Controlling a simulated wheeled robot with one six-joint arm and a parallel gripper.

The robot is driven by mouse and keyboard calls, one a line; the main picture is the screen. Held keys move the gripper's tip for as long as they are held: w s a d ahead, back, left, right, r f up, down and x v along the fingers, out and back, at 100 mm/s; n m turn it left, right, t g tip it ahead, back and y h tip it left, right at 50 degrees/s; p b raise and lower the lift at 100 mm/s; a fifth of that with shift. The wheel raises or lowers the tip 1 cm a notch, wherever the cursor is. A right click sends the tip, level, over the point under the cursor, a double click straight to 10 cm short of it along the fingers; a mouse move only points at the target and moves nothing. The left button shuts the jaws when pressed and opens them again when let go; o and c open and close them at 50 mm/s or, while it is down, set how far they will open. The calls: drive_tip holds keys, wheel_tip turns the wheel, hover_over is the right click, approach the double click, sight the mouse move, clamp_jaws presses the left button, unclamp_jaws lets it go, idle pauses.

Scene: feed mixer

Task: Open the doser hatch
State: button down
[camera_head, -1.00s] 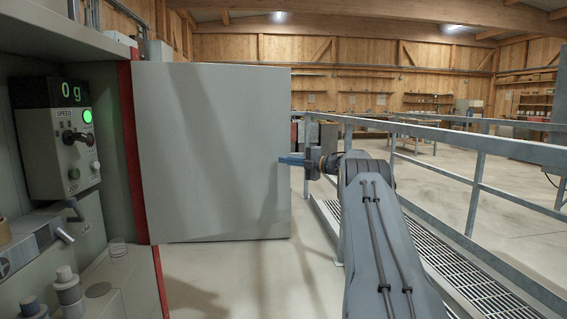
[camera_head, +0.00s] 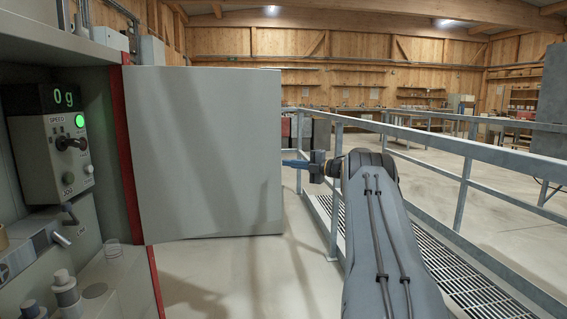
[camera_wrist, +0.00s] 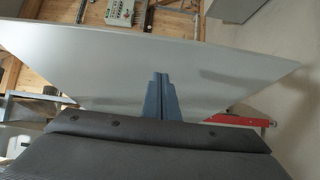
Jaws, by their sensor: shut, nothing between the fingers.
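A large flat grey panel, which looks like the doser hatch (camera_head: 205,150), stands out from a red-edged frame (camera_head: 127,160) at the left in the head view. It is swung wide of the cabinet opening. My gripper (camera_head: 285,162) is shut and empty, with its blue fingertips right at the panel's free right edge. I cannot tell whether they touch it. In the wrist view the panel (camera_wrist: 100,62) spans the picture behind the closed blue fingers (camera_wrist: 158,82).
A control box (camera_head: 52,150) with a "0 g" display (camera_head: 64,96), a green light and a lever is inside the cabinet at left. Metal railings (camera_head: 430,140) and a grated walkway (camera_head: 450,265) run along the right. Bare floor lies below the panel.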

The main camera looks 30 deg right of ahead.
drive_tip(key=s+d+b, duration=0.1)
drive_tip(key=s+d, duration=0.1)
drive_tip(key=d, duration=0.4)
drive_tip(key=shift+s, duration=0.2)
drive_tip(key=shift+r, duration=0.1)
